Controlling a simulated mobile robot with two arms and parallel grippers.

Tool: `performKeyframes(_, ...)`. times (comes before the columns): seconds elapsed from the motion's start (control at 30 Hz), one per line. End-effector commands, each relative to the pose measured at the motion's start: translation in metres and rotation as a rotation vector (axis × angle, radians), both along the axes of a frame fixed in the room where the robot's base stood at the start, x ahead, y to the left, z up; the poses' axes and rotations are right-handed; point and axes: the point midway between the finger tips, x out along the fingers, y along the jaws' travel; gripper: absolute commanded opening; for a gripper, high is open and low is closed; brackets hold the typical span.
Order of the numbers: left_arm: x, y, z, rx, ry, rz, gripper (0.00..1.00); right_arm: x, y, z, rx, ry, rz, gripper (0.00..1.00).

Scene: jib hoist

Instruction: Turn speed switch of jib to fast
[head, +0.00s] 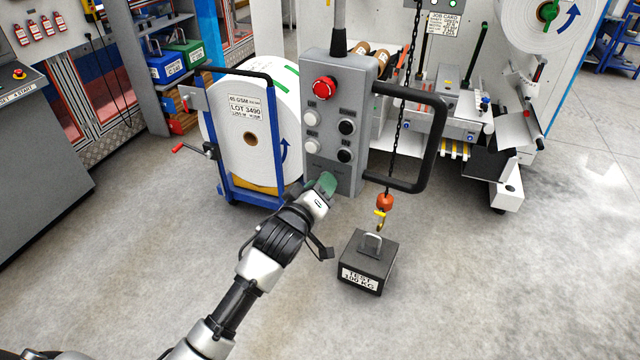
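The grey jib control pendant (338,125) hangs upright in the middle of the head view. It has a red emergency stop (324,87) at the top, two white buttons (311,118) on the left and two black buttons (347,127) on the right. A black handle (438,140) stands out on its right side. My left gripper (322,188) is at the pendant's lower face, with a green part at its tip. The gripper hides this area, and I cannot make out the speed switch there. Whether its fingers are apart or closed on something is unclear. My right gripper is not in view.
A chain with an orange-and-yellow hook (382,209) hangs right of the pendant, above a dark test weight (369,262) on the floor. A blue cart with a paper roll (249,138) stands behind at left. A machine (490,95) stands behind at right.

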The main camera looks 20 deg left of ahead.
Motion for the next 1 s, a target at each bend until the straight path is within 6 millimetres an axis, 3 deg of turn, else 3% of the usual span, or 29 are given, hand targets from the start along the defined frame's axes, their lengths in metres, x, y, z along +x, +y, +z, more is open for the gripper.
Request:
performKeyframes(0.17, -0.0001, -0.0001, 0.0000, 0.000, 0.000, 0.000, 0.37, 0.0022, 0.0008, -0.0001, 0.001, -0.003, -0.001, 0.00)
performKeyframes(0.4, -0.0003, 0.0000, 0.0000, 0.001, 0.000, 0.000, 0.00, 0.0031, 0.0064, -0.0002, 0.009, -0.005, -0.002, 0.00)
performKeyframes(0.77, -0.0003, 0.0001, 0.0004, 0.033, -0.005, 0.000, 0.00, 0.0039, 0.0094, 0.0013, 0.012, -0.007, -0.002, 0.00)
performKeyframes(1.0, 0.0000, 0.0001, 0.0015, 0.161, -0.025, 0.001, 0.00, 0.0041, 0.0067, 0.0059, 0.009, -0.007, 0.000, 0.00)
